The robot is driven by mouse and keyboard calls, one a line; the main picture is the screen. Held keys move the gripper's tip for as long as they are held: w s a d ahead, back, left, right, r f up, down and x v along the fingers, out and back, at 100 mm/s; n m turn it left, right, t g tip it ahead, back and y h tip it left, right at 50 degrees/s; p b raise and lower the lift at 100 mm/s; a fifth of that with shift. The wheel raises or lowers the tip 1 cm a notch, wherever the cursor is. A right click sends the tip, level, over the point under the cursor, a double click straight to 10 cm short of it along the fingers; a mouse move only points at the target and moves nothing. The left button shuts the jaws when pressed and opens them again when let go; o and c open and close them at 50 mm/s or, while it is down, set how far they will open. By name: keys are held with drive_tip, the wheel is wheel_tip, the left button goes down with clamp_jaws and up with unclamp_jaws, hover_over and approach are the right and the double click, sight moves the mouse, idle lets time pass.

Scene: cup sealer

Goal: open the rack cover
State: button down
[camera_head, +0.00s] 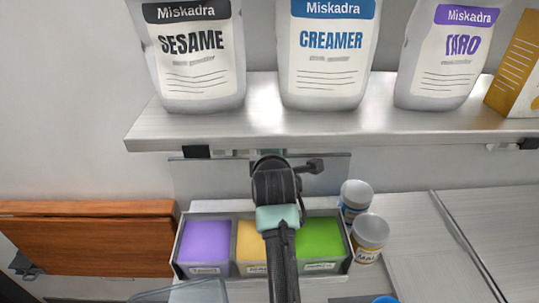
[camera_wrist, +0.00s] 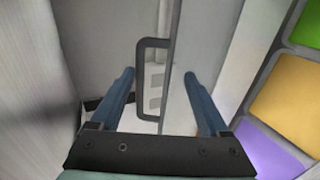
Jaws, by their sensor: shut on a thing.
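The rack (camera_head: 180,245) stands on the counter with purple, yellow and green compartments. A clear panel, which looks like its cover (camera_head: 205,178), stands raised behind the rack, below the shelf. In the wrist view a dark loop handle (camera_wrist: 140,80) lies between the blue fingers of my gripper (camera_wrist: 158,76), and the gripper is shut on it. The coloured compartments show at the right of that view. In the head view my arm crosses in front of the rack's middle and hides the fingertips and handle.
A metal shelf (camera_head: 330,127) hangs close above my arm and carries SESAME, CREAMER and TARO bags. Two small jars (camera_head: 370,232) stand right of the rack. A wooden box (camera_head: 90,238) is at the left. The counter at right (camera_head: 450,225) is mostly clear.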

drive_tip(key=shift+f, duration=0.5)
drive_tip(key=shift+c, duration=2.1)
unclamp_jaws()
drive_tip(key=shift+a, duration=0.1)
drive_tip(key=c, duration=0.5)
drive_tip(key=shift+s, duration=0.1)
drive_tip(key=shift+s+b, duration=0.2)
drive_tip(key=shift+b, duration=0.3)
drive_tip(key=s+r+b, duration=0.1)
drive_tip(key=s, duration=0.4)
drive_tip(key=s+r+b, duration=0.1)
drive_tip(key=s+b, duration=0.1)
drive_tip(key=s, duration=0.3)
drive_tip(key=s+r+b, duration=0.1)
drive_tip(key=s, duration=0.5)
drive_tip(key=shift+r+b, duration=0.1)
drive_tip(key=shift+b, duration=0.2)
